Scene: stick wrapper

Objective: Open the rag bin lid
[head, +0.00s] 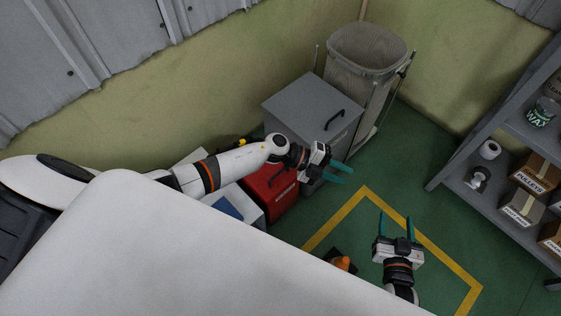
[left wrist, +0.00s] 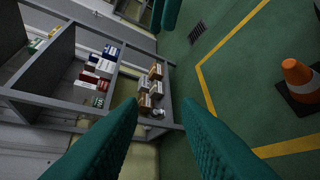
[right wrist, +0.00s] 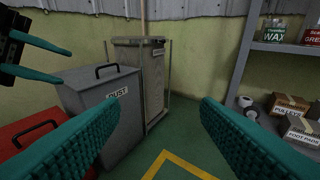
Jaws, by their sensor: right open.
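A red bin (head: 258,184) with a pale label stands on the floor in front of the grey bin; its label is too small to read. It is likely the rag bin. In the right wrist view the red bin (right wrist: 58,119) shows a flat top with a dark handle, and its lid looks shut. My left gripper (head: 345,173) is open and empty, to the right of the red bin and apart from it. In the left wrist view its fingers (left wrist: 160,112) are apart with nothing between them. My right gripper (head: 396,218) is open and empty over the floor, farther right.
A grey bin (head: 312,104) labelled DUST, with a black lid handle, stands behind the red bin. A tall mesh-like bin (head: 366,50) stands behind that. Shelves with boxes (head: 521,206) are at right. An orange cone (head: 342,263) stands near the yellow floor line.

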